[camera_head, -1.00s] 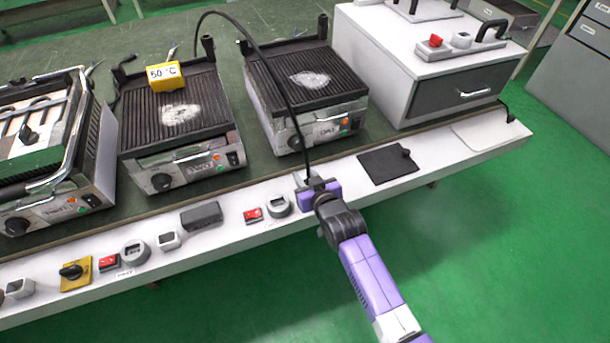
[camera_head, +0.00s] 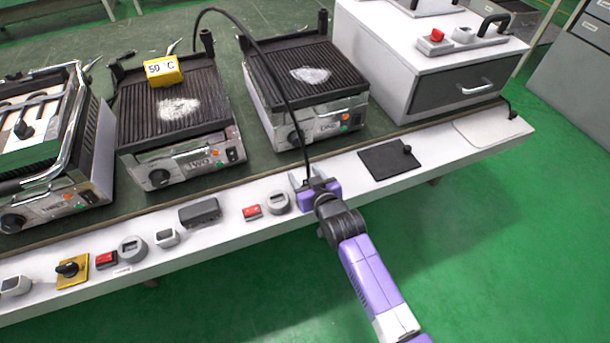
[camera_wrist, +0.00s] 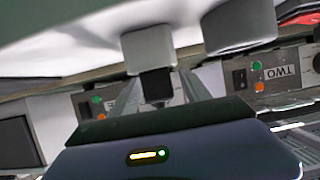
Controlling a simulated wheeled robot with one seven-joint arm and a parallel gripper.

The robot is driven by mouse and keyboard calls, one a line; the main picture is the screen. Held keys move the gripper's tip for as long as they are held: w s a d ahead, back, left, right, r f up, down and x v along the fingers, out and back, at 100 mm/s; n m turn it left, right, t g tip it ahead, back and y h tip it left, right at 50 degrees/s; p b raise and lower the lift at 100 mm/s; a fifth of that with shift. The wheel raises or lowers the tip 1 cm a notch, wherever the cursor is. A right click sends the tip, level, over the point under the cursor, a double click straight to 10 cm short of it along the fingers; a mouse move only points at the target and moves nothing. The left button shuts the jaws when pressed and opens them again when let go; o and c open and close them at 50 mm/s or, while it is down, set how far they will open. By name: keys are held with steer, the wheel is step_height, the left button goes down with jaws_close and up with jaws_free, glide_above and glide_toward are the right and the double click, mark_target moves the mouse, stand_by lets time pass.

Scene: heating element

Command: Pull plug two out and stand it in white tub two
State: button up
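Plug two is the small black plug (camera_wrist: 157,86) in the wrist view, at the mouth of a small pale box (camera_wrist: 150,46) that looks like the white tub. How deep it sits in it is hidden. In the head view the plug is largely hidden by my gripper (camera_head: 311,180) at the bench's front ledge. Its black cable (camera_head: 277,70) arches up from there to the back of the grills. My fingers (camera_wrist: 160,88) stand apart, one on each side of the plug, with narrow gaps. Grill two (camera_head: 180,125) stands left of my gripper.
A grey round gauge (camera_head: 278,203) and red switch (camera_head: 252,212) are just left of my gripper. Grill one (camera_head: 305,85) stands behind it. A black plate with a knob (camera_head: 388,160) lies to the right. A black block (camera_head: 200,213) sits further left on the ledge.

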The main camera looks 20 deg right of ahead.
steer(key=p+v, duration=0.1)
steer(key=v, duration=0.6)
steer(key=shift+s+r, duration=0.2)
steer(key=shift+s, duration=0.15)
stand_by(0.5)
steer(key=shift+w+r, duration=0.1)
steer(key=shift+r, duration=0.2)
step_height(320, 180, up, 4)
steer(key=t, duration=0.2)
steer(key=r+p+v, duration=0.2)
steer(key=r+v, duration=0.1)
steer(key=v, duration=1.8)
steer(key=w+r+p+v, duration=0.1)
steer(key=r+p+v, duration=0.2)
steer(key=v, duration=1.8)
steer(key=shift+w+r+g, duration=0.35)
steer(key=shift+r+g, duration=0.05)
steer(key=shift+r, duration=0.4)
